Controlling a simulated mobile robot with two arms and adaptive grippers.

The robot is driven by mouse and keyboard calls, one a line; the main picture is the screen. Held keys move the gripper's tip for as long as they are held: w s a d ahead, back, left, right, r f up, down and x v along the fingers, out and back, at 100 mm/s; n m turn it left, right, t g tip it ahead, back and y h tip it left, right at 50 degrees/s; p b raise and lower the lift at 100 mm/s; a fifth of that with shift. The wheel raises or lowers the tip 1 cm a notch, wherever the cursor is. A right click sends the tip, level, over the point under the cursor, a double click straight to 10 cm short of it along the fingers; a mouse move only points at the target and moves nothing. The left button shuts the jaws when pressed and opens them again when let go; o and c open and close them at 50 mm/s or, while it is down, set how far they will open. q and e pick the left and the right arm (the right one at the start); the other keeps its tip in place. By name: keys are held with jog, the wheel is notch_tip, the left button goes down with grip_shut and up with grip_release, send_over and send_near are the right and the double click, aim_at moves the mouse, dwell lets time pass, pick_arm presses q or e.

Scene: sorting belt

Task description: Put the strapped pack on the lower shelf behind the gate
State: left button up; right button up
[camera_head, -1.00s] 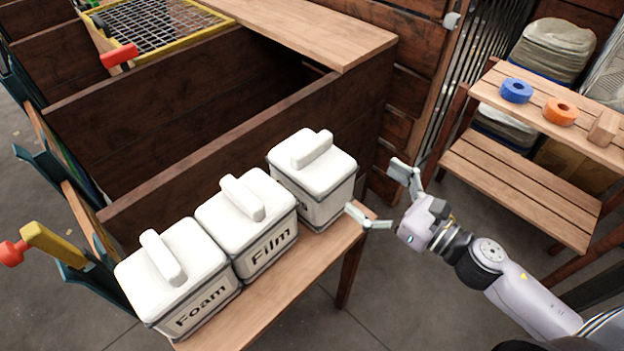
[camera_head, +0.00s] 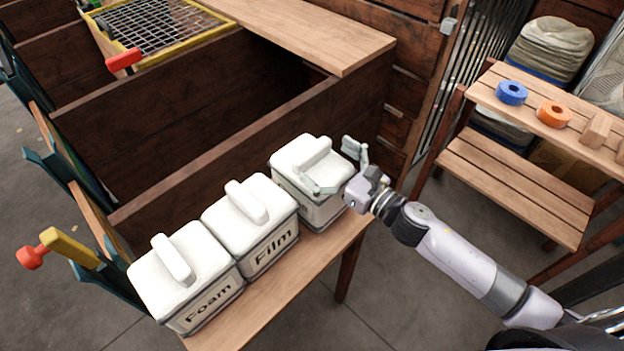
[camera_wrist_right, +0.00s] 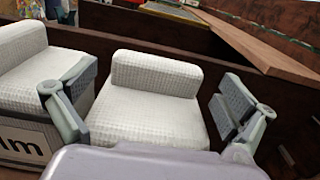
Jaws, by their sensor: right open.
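Three white lidded boxes with raised bar handles stand in a row on a wooden bench (camera_head: 300,270). They are the Foam box (camera_head: 190,275), the Film box (camera_head: 252,225) and a third box (camera_head: 312,210), whose label I cannot read. No pack with plainly visible straps shows. My right gripper (camera_head: 330,165) is open around the third box's upper part; in the right wrist view the fingers (camera_wrist_right: 148,112) flank its lid and handle. I cannot tell if they touch. The lower shelf (camera_head: 515,188) of the wooden rack is bare. A dark slatted metal gate (camera_head: 482,70) stands left of it.
The upper shelf (camera_head: 575,132) holds a blue ring (camera_head: 512,93), an orange ring (camera_head: 554,114) and wooden blocks (camera_head: 597,130). Stacked sacks (camera_head: 551,48) stand behind it. Dark wooden bin walls (camera_head: 240,145) rise behind the bench. Open floor (camera_head: 425,260) lies between bench and rack.

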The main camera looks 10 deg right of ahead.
aim_at(317, 153)
jog(key=p+x, duration=0.1)
jog(key=x, duration=0.3)
jog(key=shift+w+a, duration=0.2)
jog(key=shift+w, duration=0.05)
jog(key=shift+d, duration=0.1)
jog(key=c, duration=1.6)
jog(key=shift+r, duration=0.1)
jog(key=shift+c, duration=0.5)
